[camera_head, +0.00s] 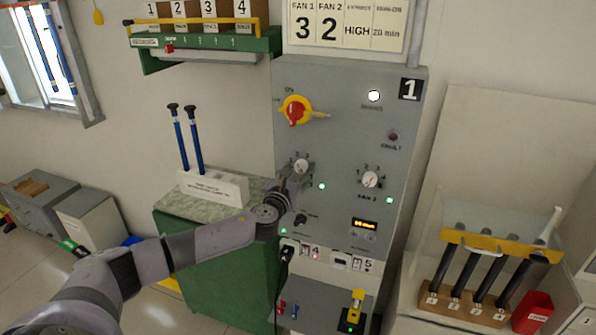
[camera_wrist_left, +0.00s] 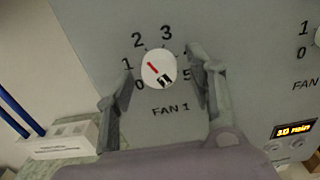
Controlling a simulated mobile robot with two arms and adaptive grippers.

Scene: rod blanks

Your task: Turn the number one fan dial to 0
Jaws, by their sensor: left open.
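The white FAN 1 dial (camera_wrist_left: 158,66) sits on the grey panel, with numbers around it and a "FAN 1" label below. Its red line slants up and left, roughly toward the 1 to 2 side; the exact setting is hard to tell. In the head view the dial (camera_head: 302,166) shows just above my left gripper (camera_head: 297,180). In the left wrist view my left gripper (camera_wrist_left: 154,82) is open, with one finger on each side of the dial. A gap shows between the fingers and the dial; I cannot judge the depth.
The FAN 2 dial (camera_head: 370,179) is to the right on the same panel (camera_head: 345,115). A red and yellow rotary switch (camera_head: 295,111) is above. A sign (camera_head: 345,25) reads FAN 1: 3, FAN 2: 2. A white block with blue rods (camera_head: 213,187) stands left.

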